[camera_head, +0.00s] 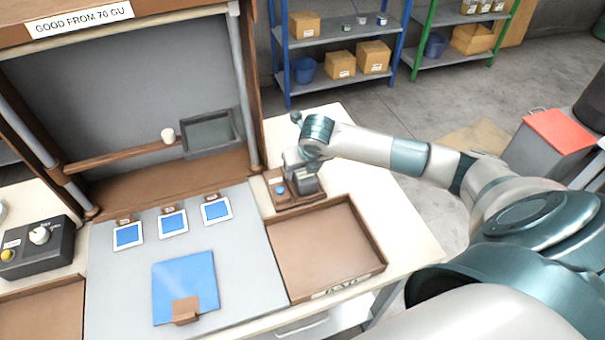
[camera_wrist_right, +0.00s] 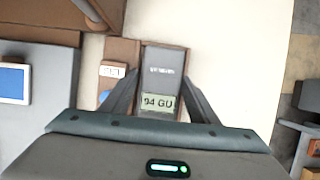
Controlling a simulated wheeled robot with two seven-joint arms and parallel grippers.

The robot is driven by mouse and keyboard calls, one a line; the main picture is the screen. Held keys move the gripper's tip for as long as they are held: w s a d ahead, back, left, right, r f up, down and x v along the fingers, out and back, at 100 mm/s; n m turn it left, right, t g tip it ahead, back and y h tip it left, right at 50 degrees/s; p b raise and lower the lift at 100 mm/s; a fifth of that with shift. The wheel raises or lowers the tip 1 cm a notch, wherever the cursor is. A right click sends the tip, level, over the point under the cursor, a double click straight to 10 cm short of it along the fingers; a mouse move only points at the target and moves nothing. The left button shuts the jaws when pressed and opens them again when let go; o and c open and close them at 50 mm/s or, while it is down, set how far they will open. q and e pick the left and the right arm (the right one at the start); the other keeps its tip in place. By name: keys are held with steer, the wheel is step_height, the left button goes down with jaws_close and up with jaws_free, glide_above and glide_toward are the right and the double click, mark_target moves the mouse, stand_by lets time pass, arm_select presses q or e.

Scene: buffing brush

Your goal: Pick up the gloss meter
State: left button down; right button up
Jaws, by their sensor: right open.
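The gloss meter (camera_wrist_right: 165,62) is a dark box with a lit display reading 94 GU, seen in the right wrist view. My right gripper (camera_wrist_right: 163,77) is open, with one finger on each side of the meter. Whether the fingers touch it I cannot tell. In the head view my right gripper (camera_head: 302,180) is over the small brown holder (camera_head: 298,201) at the back right of the bench and hides most of the meter. My left gripper is not in view.
An empty brown tray (camera_head: 325,248) lies just in front of the holder. To the left are a grey mat (camera_head: 120,285) with a blue panel (camera_head: 185,285) and several small blue-faced cards. A framed booth with a shelf (camera_head: 120,158) stands behind. A dark box (camera_head: 38,247) sits far left.

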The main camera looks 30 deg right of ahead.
stand_by(0.5)
steer(key=c, duration=0.8)
steer(key=shift+r, duration=0.1)
steer(key=shift+w+r+b, duration=0.1)
steer(key=shift+r+b, duration=0.3)
steer(key=shift+b, duration=0.05)
step_height(320, 180, up, 2)
steer(key=shift+r+b, duration=0.15)
steer(key=shift+b, duration=0.65)
steer(key=shift+s+d+r+b, duration=0.1)
steer(key=shift+d+r+b, duration=1)
steer(key=shift+d, duration=0.85)
steer(key=shift+s+d+r+b, duration=0.15)
steer(key=shift+d+r+b, duration=0.55)
steer(key=shift+d+r, duration=1.05)
steer(key=shift+s+d+r+b, duration=0.1)
steer(key=shift+d+r+b, duration=0.9)
steer(key=shift+d, duration=1.2)
